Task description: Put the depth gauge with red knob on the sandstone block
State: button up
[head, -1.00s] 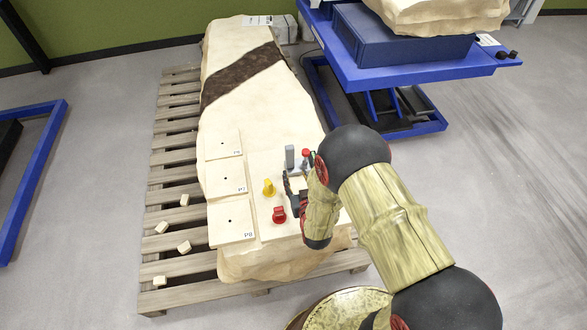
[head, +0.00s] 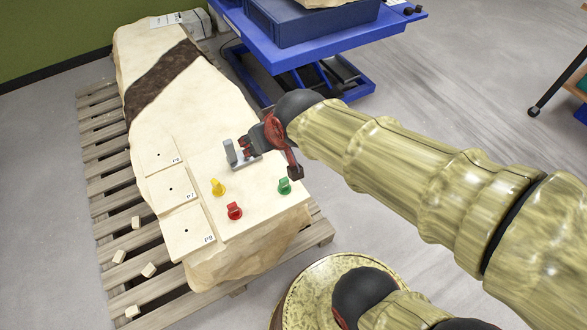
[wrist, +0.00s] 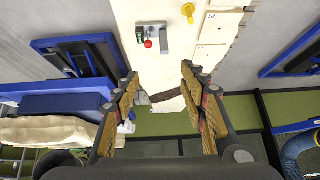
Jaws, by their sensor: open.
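The red knob shows in the wrist view on the depth gauge (wrist: 151,30). A second pale stone, a layered sandstone-like block (wrist: 45,132), rests on a blue crate; in the head view only its lower edge (head: 325,3) shows. My gripper (head: 268,160) is open and empty, above the slab by the gauge. In the wrist view its fingers (wrist: 160,75) are spread apart, with the gauge beyond them.
Yellow (head: 217,187), red (head: 234,211) and green (head: 284,186) knobbed pieces stand on the slab's near end. Flat labelled tiles (head: 187,229) lie left of them. The slab rests on a wooden pallet (head: 105,190). A blue lift table (head: 330,50) holds the blue crate (head: 300,25).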

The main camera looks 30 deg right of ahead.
jog(key=s+d+r+g, duration=0.1)
jog(key=s+r, duration=0.2)
jog(key=s, duration=1)
jog(key=shift+d+g, duration=0.15)
jog(key=shift+g, duration=0.25)
